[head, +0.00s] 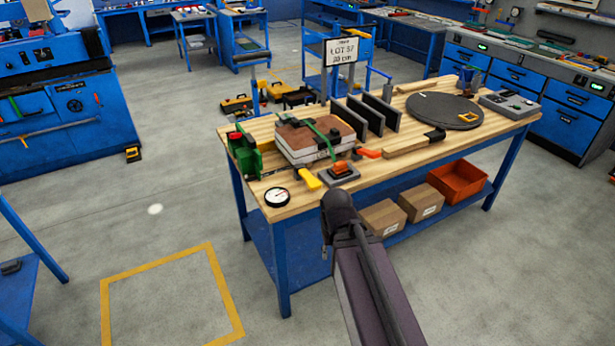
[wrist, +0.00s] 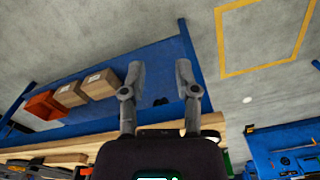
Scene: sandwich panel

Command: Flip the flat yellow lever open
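The flat yellow lever (head: 308,180) is at the front edge of the workbench, at the near corner of the sandwich panel. The sandwich panel (head: 312,140) is a brown and white block with a green strap over it. My gripper (wrist: 160,82) is open and empty in the wrist view, its two fingers well apart. It points past the bench's front edge toward the floor, away from the lever. The lever does not show in the wrist view. In the head view my dark arm reaches up to the bench front, and my fingers cannot be made out.
Close to the lever are an orange-topped switch box (head: 339,172), a round gauge (head: 277,197), a green clamp (head: 245,155) and an orange handle (head: 368,153). Black upright plates (head: 372,115) and a dark disc (head: 445,110) stand farther right. Boxes (head: 382,217) sit on the lower shelf.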

